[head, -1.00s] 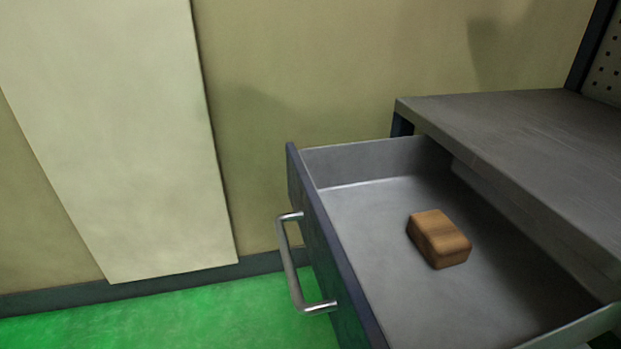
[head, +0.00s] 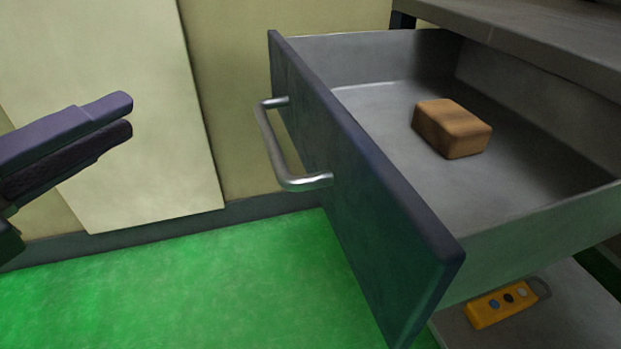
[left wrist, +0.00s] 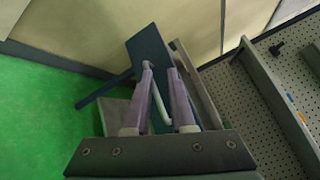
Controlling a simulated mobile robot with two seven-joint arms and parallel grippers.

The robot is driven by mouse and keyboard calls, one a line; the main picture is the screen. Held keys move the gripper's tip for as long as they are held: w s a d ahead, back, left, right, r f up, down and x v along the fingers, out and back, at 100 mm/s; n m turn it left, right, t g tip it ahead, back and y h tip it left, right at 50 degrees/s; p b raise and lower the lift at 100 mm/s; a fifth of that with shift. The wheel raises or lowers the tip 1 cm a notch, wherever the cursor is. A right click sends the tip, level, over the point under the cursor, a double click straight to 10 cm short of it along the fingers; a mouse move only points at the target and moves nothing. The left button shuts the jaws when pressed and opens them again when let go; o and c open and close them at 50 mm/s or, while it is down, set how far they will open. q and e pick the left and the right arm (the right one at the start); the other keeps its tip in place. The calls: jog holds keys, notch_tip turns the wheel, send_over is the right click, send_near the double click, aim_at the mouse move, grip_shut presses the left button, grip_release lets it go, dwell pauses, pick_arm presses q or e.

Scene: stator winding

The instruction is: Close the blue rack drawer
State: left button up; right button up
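The blue rack drawer (head: 350,180) stands pulled out, with a dark blue front and grey inside. Its silver bar handle (head: 275,150) is on the front. A brown wooden block (head: 452,128) lies in the drawer. My left gripper (head: 130,117) is at the left of the head view, apart from the handle and pointing towards the drawer. In the left wrist view its two purple fingers (left wrist: 160,68) are apart. The handle (left wrist: 160,105) shows between them, and the drawer front (left wrist: 148,48) lies beyond. My right gripper is not in view.
The grey rack top (head: 540,30) is above the drawer. A yellow device with buttons (head: 500,304) lies on a lower shelf (head: 560,315) under it. The green floor (head: 200,285) left of the drawer is clear. A pale wall panel (head: 110,110) is behind.

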pick_arm(q)
jog(key=s+d+f+m+g+h+b, duration=0.1)
jog(key=m+h, duration=0.1)
jog(key=m, duration=0.2)
jog(key=s+d+f+m+g+h+b, duration=0.1)
jog(key=m+g+h, duration=0.1)
jog(key=m, duration=0.2)
jog(key=s+d+f+m+g+h+b, duration=0.1)
jog(key=s+m+h, duration=0.1)
jog(key=m, duration=0.2)
jog(key=shift+f+h, duration=0.3)
jog(key=shift+c, duration=1.4)
jog(key=s+f+m+g, duration=0.1)
jog(key=m+g, duration=0.1)
jog(key=m, duration=0.1)
jog(key=s+m+g+h+b, duration=0.1)
jog(key=s+m+g, duration=0.1)
jog(key=m, duration=0.1)
jog(key=s+f+m+g+h+b, duration=0.1)
jog(key=s+m+g, duration=0.1)
jog(key=m, duration=0.1)
jog(key=shift+f, duration=0.35)
grip_shut()
jog(key=m+g, duration=0.1)
send_near(364, 235)
jog(key=shift+h, duration=0.3)
jog(key=x, duration=0.7)
jog(key=shift+f, duration=0.3)
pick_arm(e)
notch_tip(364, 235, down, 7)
